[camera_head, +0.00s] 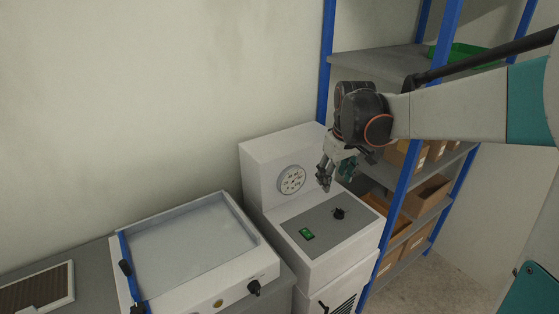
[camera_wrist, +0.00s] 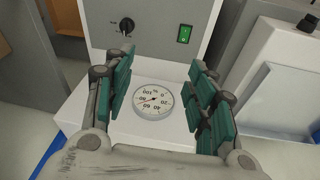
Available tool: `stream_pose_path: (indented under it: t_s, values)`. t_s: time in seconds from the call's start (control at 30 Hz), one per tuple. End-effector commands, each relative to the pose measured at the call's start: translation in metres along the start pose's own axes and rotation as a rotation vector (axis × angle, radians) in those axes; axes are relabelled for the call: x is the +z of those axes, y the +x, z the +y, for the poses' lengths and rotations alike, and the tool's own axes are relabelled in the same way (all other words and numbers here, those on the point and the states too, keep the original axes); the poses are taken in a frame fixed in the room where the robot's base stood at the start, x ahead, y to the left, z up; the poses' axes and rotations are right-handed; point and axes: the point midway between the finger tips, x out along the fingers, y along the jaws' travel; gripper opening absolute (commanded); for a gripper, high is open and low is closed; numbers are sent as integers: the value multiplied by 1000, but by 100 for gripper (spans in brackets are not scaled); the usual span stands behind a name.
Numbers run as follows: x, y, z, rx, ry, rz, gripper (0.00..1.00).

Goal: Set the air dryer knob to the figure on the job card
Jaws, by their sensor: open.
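The white cabinet (camera_head: 268,163) stands against the wall, with a round dial gauge (camera_head: 291,180) on its upright face. A black knob (camera_head: 339,213) and a green switch (camera_head: 307,233) sit on its grey top panel; I take this as the air dryer. In the wrist view the knob (camera_wrist: 127,25) is at the upper left, with small marks too tiny to read. The gauge (camera_wrist: 153,100) shows between my fingers. My gripper (camera_head: 336,174) is open and empty, above the panel near the gauge, apart from the knob. I cannot make out a job card.
Left of the cabinet is a white unit with a shallow tray (camera_head: 190,255), a blue-edged bar and its own black knob (camera_head: 254,287). On the right, a blue-posted shelf rack (camera_head: 411,175) holds cardboard boxes (camera_head: 426,194) and a green bin (camera_head: 459,54), close beside my arm.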

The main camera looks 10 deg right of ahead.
Motion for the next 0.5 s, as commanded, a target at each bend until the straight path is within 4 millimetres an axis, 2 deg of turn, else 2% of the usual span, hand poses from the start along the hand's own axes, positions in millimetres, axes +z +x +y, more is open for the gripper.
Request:
stream_pose_path:
  t_s: [0.03,0.2,0.5]
  values:
    - [-9,7,12,-6,-5,-18,51]
    - [-28,40,45,-34,-37,-86,51]
    - [-42,100,92,-88,-86,-180,51]
